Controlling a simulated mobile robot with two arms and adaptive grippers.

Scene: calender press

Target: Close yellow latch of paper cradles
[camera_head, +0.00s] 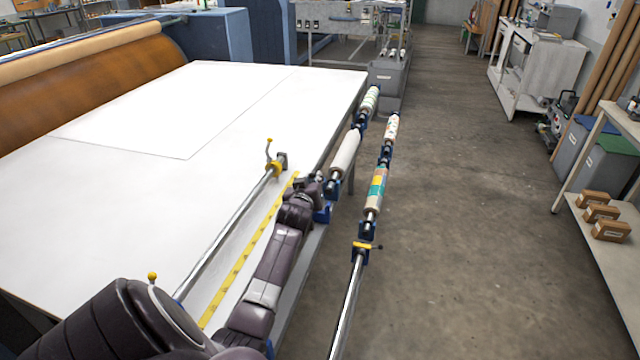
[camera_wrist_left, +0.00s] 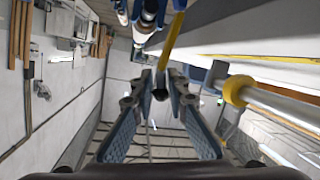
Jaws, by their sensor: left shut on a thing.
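My left gripper (camera_head: 317,182) is at the table's right edge, beside the near end of the white paper roll (camera_head: 345,153); my arm hides its fingertips in the head view. Blue cradles (camera_head: 322,213) hold the rolls along the edge. Another yellow latch (camera_head: 275,166) stands upright on the left metal bar. A third yellow latch (camera_head: 366,245) lies level on the right bar. My right gripper is out of view.
The white table (camera_head: 110,185) fills the left, with a yellow measuring strip (camera_head: 240,260) near its edge. A second row holds a patterned roll (camera_head: 376,190). In the left wrist view a metal bar with a yellow collar (camera_wrist_left: 238,91) is close on the right. The floor (camera_head: 475,240) is clear.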

